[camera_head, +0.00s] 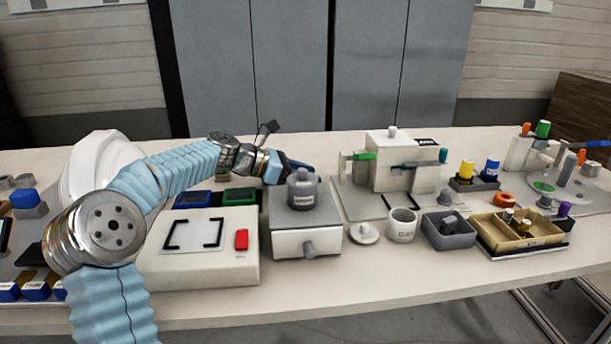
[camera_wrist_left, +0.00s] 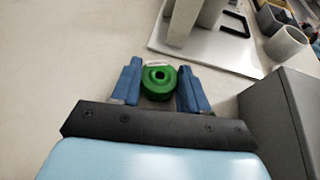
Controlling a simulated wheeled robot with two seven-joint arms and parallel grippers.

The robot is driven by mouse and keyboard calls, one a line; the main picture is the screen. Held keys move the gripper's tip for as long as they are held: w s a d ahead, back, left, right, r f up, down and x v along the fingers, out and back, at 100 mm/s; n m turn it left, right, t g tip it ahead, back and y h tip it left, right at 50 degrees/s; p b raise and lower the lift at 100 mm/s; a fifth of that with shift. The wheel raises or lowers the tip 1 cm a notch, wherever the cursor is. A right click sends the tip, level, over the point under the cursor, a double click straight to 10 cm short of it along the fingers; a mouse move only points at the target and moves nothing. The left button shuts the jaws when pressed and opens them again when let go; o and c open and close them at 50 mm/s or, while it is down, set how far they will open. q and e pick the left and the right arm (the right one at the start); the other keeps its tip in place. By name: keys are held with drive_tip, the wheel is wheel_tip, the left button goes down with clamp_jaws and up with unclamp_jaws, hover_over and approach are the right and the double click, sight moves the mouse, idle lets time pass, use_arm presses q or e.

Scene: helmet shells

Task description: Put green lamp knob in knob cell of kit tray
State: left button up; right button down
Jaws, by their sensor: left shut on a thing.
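The green lamp knob (camera_wrist_left: 158,78) is a round green piece with a dark hole in its middle. In the left wrist view it sits between the two blue fingers of my left gripper (camera_wrist_left: 157,88), which is shut on it. In the head view my left gripper (camera_head: 297,166) is behind the grey drawer box (camera_head: 292,222), and the knob is hidden there. A tan divided tray (camera_head: 540,246) at the front right, with a few small dark and gold parts in it, looks like the kit tray. I cannot tell which cell is the knob cell. My right gripper is not in view.
A dark lidded jar (camera_head: 302,192) stands on the drawer box. To its right are a white block fixture (camera_head: 390,165), a white cup (camera_head: 402,226) and a dark grey bin (camera_head: 448,233). A white box with a red switch (camera_head: 241,240) stands left of the drawer box.

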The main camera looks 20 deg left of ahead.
use_arm(q)
drive_tip(key=shift+f, duration=0.1)
drive_tip(key=o, duration=1)
